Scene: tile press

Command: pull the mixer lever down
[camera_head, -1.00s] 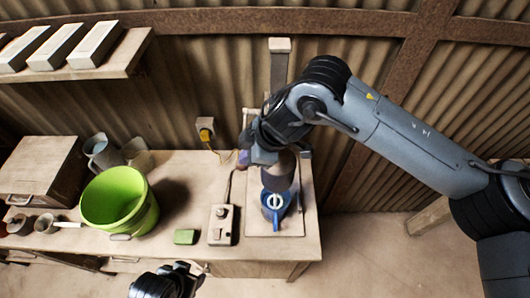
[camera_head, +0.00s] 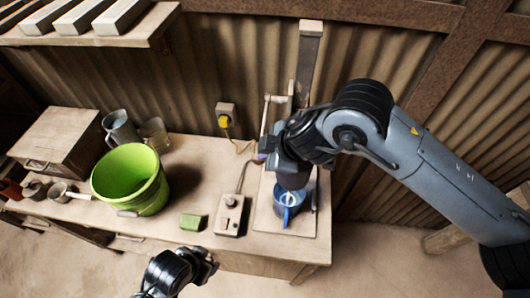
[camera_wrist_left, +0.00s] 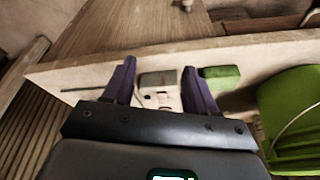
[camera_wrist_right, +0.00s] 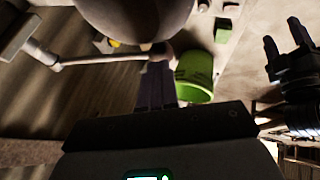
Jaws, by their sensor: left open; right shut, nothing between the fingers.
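The mixer stands at the right end of the bench, with a blue container (camera_head: 288,207) on its base board (camera_head: 306,226). Its pale lever (camera_head: 265,122) shows beside the column in the head view, partly behind my right arm. In the right wrist view the lever bar (camera_wrist_right: 95,60) runs from a block at the left towards my fingers, below the rounded mixer head (camera_wrist_right: 135,15). My right gripper (camera_head: 263,156) is shut and empty close to the lever; contact cannot be told. My left gripper (camera_head: 212,262) is open and empty in front of the bench; its fingers show in the left wrist view (camera_wrist_left: 160,85).
A control box (camera_head: 230,215) with a cable and a green block (camera_head: 193,222) lie left of the mixer. A green bucket (camera_head: 130,180), mugs (camera_head: 120,127) and a wooden box (camera_head: 58,143) stand farther left. A shelf (camera_head: 95,40) hangs above.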

